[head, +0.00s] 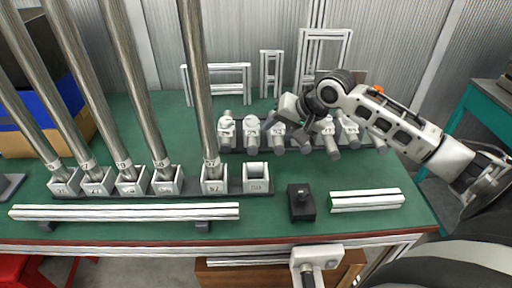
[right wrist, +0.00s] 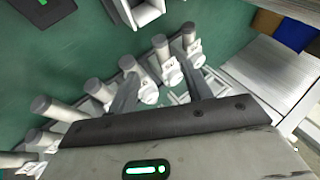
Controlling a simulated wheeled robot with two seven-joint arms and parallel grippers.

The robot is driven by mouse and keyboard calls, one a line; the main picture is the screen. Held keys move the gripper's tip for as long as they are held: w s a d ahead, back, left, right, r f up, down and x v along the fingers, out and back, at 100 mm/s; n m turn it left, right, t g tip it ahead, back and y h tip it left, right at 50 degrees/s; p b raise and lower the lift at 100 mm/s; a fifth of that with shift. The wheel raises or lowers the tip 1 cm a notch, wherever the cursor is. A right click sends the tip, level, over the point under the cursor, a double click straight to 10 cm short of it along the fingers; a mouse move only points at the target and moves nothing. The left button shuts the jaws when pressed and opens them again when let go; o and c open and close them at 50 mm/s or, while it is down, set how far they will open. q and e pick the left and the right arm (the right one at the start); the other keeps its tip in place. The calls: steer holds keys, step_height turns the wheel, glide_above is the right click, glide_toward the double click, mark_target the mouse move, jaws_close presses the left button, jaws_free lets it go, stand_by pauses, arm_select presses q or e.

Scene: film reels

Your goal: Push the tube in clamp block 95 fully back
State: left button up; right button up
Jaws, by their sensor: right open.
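A row of white clamp blocks, each holding a short grey tube, stands on a dark rail at the back; one at its left end (head: 227,128) shows clearly. The number labels are too small to read surely, so I cannot tell which block is 95. My right gripper (head: 303,135) is over the middle of this row and hides part of it. In the right wrist view its two fingers (right wrist: 158,70) are open, with a labelled clamp block (right wrist: 171,72) and its tube (right wrist: 160,45) showing between them. I cannot tell whether the fingers touch it. My left gripper is not in view.
Tall steel tubes (head: 196,80) stand in white sockets at the left, beside an empty socket (head: 256,178). A black block (head: 301,203) and a green-and-white bar (head: 366,200) lie near the front right. White frames (head: 216,82) stand behind. The green table (head: 360,175) is clear between the row and the bar.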

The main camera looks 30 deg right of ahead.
mark_target(255, 148)
steer(key=b+x, duration=0.1)
steer(key=x, duration=1.1)
steer(key=shift+w+f, duration=0.1)
steer(key=shift+f, duration=0.15)
